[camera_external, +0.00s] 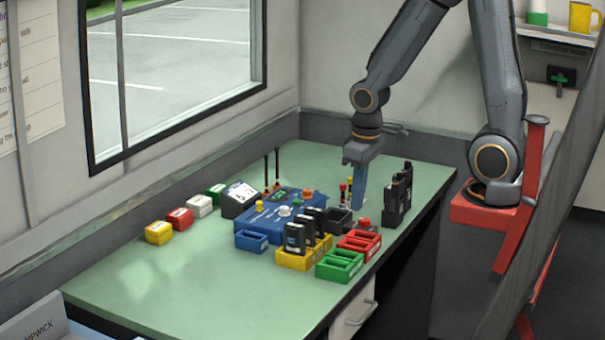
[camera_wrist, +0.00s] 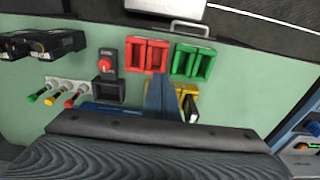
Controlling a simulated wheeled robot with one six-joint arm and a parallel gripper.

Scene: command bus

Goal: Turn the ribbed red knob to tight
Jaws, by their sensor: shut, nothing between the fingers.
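A red knob (camera_wrist: 107,66) sits on a small dark box in the wrist view, beside the red tray. Its ribs and markings are too small to make out. In the external view, a small red-and-white spot near the black tray (camera_external: 338,221) may be the same knob (camera_external: 364,221). My gripper (camera_external: 359,206) points down over the table behind these trays, with its blue fingers together and empty. In the wrist view my gripper (camera_wrist: 158,78) shows as a blue shape to the right of the knob, apart from it in the picture. Its height above the table is unclear.
The red tray (camera_external: 375,249), green tray (camera_external: 340,279) and yellow tray (camera_external: 292,266) with dark radios stand near the front edge. A blue console (camera_external: 255,222) lies left. Tall black radios (camera_external: 398,195) stand right.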

